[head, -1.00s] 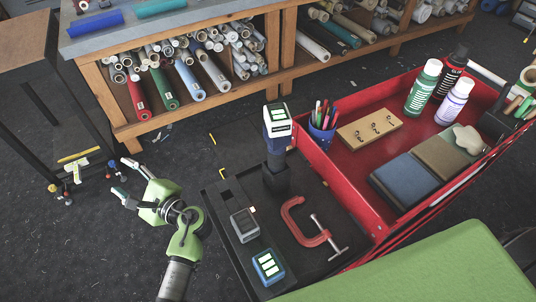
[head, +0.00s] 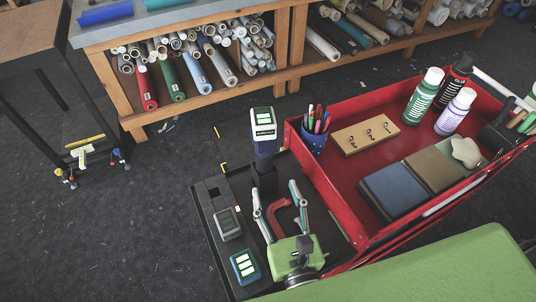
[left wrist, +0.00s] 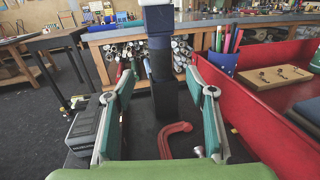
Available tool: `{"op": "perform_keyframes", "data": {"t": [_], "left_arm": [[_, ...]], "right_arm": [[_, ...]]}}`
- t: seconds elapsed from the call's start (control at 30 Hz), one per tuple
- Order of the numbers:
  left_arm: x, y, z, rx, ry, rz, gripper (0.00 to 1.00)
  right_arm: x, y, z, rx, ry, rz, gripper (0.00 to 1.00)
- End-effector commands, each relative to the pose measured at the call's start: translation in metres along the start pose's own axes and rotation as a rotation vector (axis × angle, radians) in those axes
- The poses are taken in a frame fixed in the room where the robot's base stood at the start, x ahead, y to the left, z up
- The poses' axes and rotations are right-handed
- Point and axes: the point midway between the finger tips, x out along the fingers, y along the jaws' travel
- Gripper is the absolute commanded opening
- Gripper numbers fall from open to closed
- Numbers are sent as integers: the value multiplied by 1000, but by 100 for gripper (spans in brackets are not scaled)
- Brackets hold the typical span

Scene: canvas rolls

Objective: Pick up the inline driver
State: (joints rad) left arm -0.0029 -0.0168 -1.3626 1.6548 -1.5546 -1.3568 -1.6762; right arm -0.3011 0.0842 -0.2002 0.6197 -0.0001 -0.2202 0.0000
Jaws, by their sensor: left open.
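The inline driver (head: 263,138) stands upright in a black holder (head: 264,178) at the left side of the red cart, its white and blue top end uppermost with light green marks. In the left wrist view the driver (left wrist: 160,50) rises ahead, between the two fingers in the picture, its top cut off by the frame edge. My left gripper (head: 275,188) is open and empty. It hovers over the black side tray, on the near side of the driver, apart from it. Its fingers (left wrist: 155,78) point towards the holder. My right gripper is not in view.
A red C-clamp (head: 284,214) lies under my left gripper, partly hidden. A grey-topped device (head: 228,223) and a blue battery pack (head: 245,266) lie on the tray (head: 208,197). A blue pen cup (head: 314,138) stands right of the driver inside the red cart (head: 345,190).

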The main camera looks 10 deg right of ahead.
Motion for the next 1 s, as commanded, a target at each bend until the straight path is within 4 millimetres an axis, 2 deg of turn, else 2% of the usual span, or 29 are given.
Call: {"op": "perform_keyframes", "data": {"t": [0.1,0.3,0.53,0.8,1.0], "left_arm": [[27,0,4,1,-5,2,51],[59,0,2,-1,-3,1,51],[76,0,2,-1,-2,3,51],[114,-3,1,-1,-3,3,51],[120,-3,-2,-3,0,2,51]], "right_arm": [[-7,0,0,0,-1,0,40],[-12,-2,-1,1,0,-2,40],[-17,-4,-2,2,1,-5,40],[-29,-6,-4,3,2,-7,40],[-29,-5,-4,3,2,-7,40]]}}
